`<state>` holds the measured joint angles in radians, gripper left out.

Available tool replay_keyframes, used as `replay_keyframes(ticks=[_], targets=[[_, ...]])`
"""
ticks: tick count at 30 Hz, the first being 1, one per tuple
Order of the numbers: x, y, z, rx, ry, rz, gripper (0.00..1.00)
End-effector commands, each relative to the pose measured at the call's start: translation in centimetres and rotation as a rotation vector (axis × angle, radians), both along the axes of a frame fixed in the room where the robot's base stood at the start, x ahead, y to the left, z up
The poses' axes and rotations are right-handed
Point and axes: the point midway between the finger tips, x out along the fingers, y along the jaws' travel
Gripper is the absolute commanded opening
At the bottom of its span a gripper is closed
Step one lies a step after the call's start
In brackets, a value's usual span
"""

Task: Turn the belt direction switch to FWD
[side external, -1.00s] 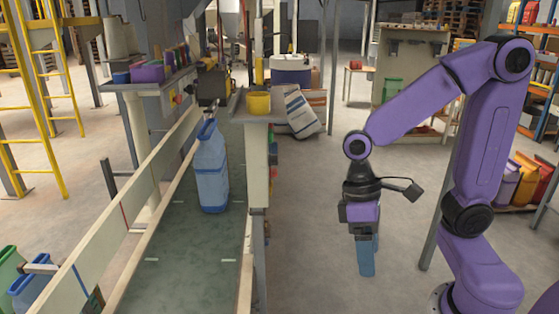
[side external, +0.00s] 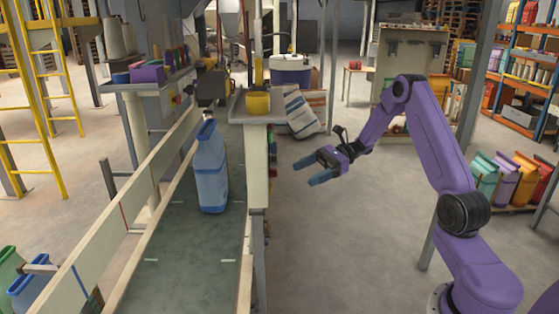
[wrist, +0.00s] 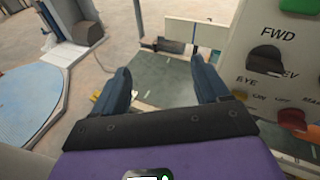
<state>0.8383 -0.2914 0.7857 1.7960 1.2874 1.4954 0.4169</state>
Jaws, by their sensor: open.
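The belt direction switch (wrist: 265,58) is a dark knob on a cream control panel (wrist: 245,35) at the right of the wrist view. FWD is printed above it; a partly covered label ending in EV is at its lower right. I cannot tell which way the knob points. In the side view the panel is edge-on at the cream post (side external: 256,170), and the switch cannot be made out. My gripper (side external: 304,174) is open and empty, right of the post and apart from it. In the wrist view my fingers (wrist: 160,72) are left of the switch.
A green button (wrist: 303,5) and a red button (wrist: 291,118) share the panel. A yellow tub (side external: 258,103) sits above the post.

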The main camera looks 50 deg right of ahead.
Motion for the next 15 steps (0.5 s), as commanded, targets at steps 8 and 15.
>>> replay_keyframes(ticks=[8, 15], targets=[[1.4, -12.0, -1.4, 0.216, 0.006, -0.384, 0.74], [1.7, -14.0, -1.6, 0.255, -0.004, -0.455, 0.74]])
